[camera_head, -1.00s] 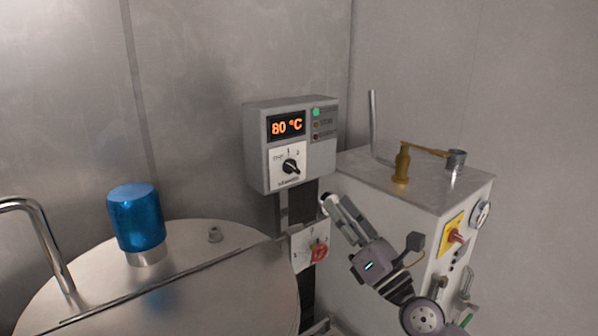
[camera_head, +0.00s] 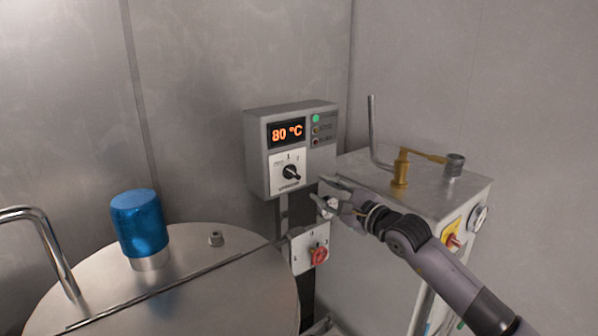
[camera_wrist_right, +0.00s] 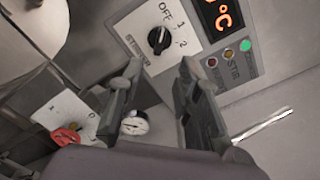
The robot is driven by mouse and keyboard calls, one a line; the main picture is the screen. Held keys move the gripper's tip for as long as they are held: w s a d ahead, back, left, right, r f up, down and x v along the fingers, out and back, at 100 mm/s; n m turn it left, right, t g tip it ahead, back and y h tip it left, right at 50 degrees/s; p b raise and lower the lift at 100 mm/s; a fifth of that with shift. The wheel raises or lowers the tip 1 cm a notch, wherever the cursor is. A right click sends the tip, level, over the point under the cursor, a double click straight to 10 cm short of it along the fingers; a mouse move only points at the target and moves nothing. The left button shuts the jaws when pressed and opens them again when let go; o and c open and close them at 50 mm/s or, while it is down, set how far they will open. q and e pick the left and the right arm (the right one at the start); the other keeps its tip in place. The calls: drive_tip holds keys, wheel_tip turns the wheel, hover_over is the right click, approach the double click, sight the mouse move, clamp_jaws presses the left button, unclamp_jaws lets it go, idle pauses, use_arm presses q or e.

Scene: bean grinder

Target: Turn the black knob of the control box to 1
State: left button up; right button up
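The grey control box (camera_head: 262,150) hangs on the wall in the head view, its display reading 80 °C. Its black knob (camera_head: 291,173) sits on a white plate marked OFF, 1 and 2. In the right wrist view the knob (camera_wrist_right: 158,40) is fully visible beyond my fingertips. Its pale pointer line is too small to read surely. My right gripper (camera_head: 322,190) is just below and right of the box. In the wrist view its two fingers (camera_wrist_right: 160,75) are spread apart with nothing held, and the knob lies ahead of them, untouched. My left gripper is not in view.
Below the box is a white plate with a red switch (camera_head: 319,255). A round white-and-black part (camera_wrist_right: 134,122) shows beneath my fingers. A steel drum (camera_head: 215,280) with a blue cap (camera_head: 139,222) stands left. A grey machine (camera_head: 350,170) with a brass fitting (camera_head: 401,168) stands right.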

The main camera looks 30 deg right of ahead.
sight(296, 176)
drive_tip(key=w+p, duration=0.1)
drive_tip(key=w, duration=0.2)
drive_tip(key=w+p, duration=0.1)
drive_tip(key=w, duration=0.1)
drive_tip(key=w+p, duration=0.1)
drive_tip(key=w, duration=0.2)
drive_tip(key=shift+w+a+r, duration=0.1)
drive_tip(key=shift+w+a, duration=0.25)
drive_tip(key=shift+a, duration=0.05)
drive_tip(key=shift+w, duration=0.7)
drive_tip(key=shift+c, duration=0.6)
clamp_jaws()
